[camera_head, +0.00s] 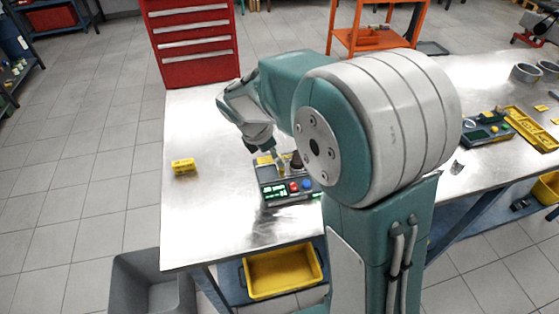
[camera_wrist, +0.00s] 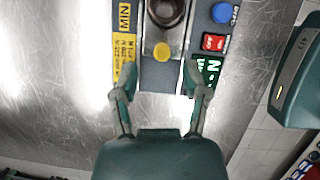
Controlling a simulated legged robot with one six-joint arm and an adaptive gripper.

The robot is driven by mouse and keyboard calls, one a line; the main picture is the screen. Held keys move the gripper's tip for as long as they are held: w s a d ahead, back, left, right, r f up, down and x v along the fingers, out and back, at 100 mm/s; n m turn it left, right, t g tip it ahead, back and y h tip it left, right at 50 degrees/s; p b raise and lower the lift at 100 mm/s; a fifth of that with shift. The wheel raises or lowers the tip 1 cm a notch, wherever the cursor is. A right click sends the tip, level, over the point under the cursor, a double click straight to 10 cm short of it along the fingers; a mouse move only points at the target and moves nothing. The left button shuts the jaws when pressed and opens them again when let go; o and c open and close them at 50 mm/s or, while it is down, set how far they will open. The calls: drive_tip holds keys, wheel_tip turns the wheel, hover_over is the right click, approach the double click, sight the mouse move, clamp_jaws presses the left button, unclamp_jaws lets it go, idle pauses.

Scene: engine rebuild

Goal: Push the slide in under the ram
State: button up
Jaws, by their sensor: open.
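A small press station (camera_head: 290,190) with a green display and red and blue buttons stands on the steel bench. In the wrist view a grey slide track (camera_wrist: 150,36) runs up its middle, with a round yellow knob (camera_wrist: 162,52) at its near end. A dark round part (camera_wrist: 167,10) sits beyond the knob, cut off by the top edge; I cannot tell whether it is the ram or a piece on the slide. My gripper (camera_wrist: 162,72) is open and empty, fingers either side of the track just short of the knob. In the head view my arm hides part of the station.
The station's blue button (camera_wrist: 221,13), red button (camera_wrist: 214,42) and yellow label (camera_wrist: 124,45) flank the track. A small yellow bin (camera_head: 183,166) stands left on the bench (camera_head: 195,225). The bench between is clear. Trays and cups stand at the far right.

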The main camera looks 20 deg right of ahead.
drive_tip(key=v, duration=0.8)
drive_tip(key=shift+s+a, duration=0.1)
drive_tip(key=shift+a, duration=0.2)
drive_tip(key=c, duration=0.5)
drive_tip(key=s+a+n, duration=0.2)
drive_tip(key=a, duration=0.1)
drive_tip(key=s+a+f+n+t, duration=0.1)
drive_tip(key=shift+s+a+y, duration=0.15)
drive_tip(key=shift+s+y, duration=0.15)
drive_tip(key=shift+s, duration=0.1)
clamp_jaws()
drive_tip(key=shift+n, duration=0.3)
drive_tip(key=x, duration=0.9)
drive_tip(key=shift+w, duration=0.1)
drive_tip(key=d, duration=0.1)
drive_tip(key=w+d, duration=0.1)
drive_tip(key=d, duration=0.1)
drive_tip(key=shift+w+f, duration=0.2)
drive_tip(key=shift+f, duration=0.2)
drive_tip(key=shift+w+d, duration=0.25)
drive_tip(key=shift+d, duration=0.25)
